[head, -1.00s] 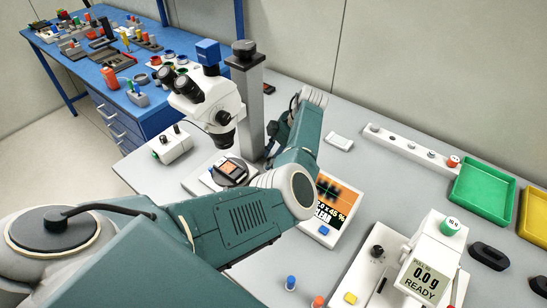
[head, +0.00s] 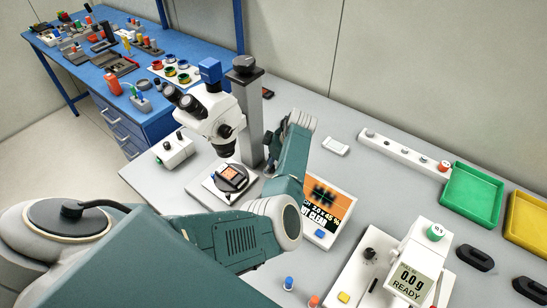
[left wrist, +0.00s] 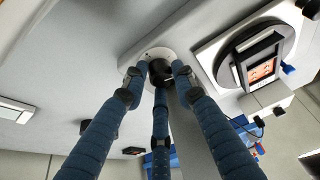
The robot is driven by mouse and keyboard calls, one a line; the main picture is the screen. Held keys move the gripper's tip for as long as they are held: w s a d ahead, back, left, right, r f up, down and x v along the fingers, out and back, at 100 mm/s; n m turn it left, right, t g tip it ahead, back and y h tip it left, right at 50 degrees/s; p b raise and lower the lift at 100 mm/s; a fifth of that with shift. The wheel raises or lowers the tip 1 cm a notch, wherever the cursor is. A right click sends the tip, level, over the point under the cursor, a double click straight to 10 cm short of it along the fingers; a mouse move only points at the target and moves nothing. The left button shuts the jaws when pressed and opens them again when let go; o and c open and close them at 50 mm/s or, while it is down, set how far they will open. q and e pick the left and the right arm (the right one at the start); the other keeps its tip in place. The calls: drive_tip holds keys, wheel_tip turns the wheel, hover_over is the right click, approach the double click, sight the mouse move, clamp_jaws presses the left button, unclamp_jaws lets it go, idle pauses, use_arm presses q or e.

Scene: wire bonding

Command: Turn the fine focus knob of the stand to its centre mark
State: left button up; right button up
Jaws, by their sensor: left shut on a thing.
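The stand is a grey column (head: 249,115) carrying a white microscope (head: 213,112) with a blue camera on top. In the left wrist view a small black knob (left wrist: 160,68) sits on a round pale disc. My left gripper (left wrist: 157,80) has its blue fingers closed around this knob. The fingertips hide much of it, and I cannot make out the centre mark. In the head view my left arm reaches up to the right side of the column, and the fingertips are hidden. My right gripper is not in view.
A round dark stage (head: 231,178) is under the microscope. A white box (head: 174,150) is at left. Green (head: 475,198) and yellow trays lie at right.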

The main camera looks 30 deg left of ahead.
use_arm(q)
drive_tip(key=m+p, duration=0.1)
drive_tip(key=m+t+p, duration=0.1)
drive_tip(key=m+p, duration=0.1)
drive_tip(key=p, duration=0.1)
drive_tip(key=shift+s+a+r+m, duration=0.25)
drive_tip(key=shift+a+r+m, duration=0.05)
drive_tip(key=shift+a+r, duration=0.1)
drive_tip(key=m+t+h+p, duration=0.1)
drive_tip(key=m, duration=0.1)
drive_tip(key=shift+a+f+m, duration=0.1)
drive_tip(key=shift+a+m, duration=0.05)
drive_tip(key=shift+m, duration=0.25)
drive_tip(key=m+t+h, duration=0.1)
drive_tip(key=m, duration=0.2)
drive_tip(key=shift+a+f+p, duration=0.1)
drive_tip(key=shift+p, duration=0.25)
drive_tip(key=m+h, duration=0.1)
drive_tip(key=m, duration=0.2)
drive_tip(key=shift+t, duration=0.3)
drive_tip(key=shift+w+m, duration=0.1)
drive_tip(key=shift+m, duration=0.5)
drive_tip(key=shift+r, duration=0.2)
drive_tip(key=o, duration=1.1)
drive_tip(key=shift+h, duration=0.3)
drive_tip(key=shift+f, duration=0.2)
drive_tip(key=shift+f, duration=0.1)
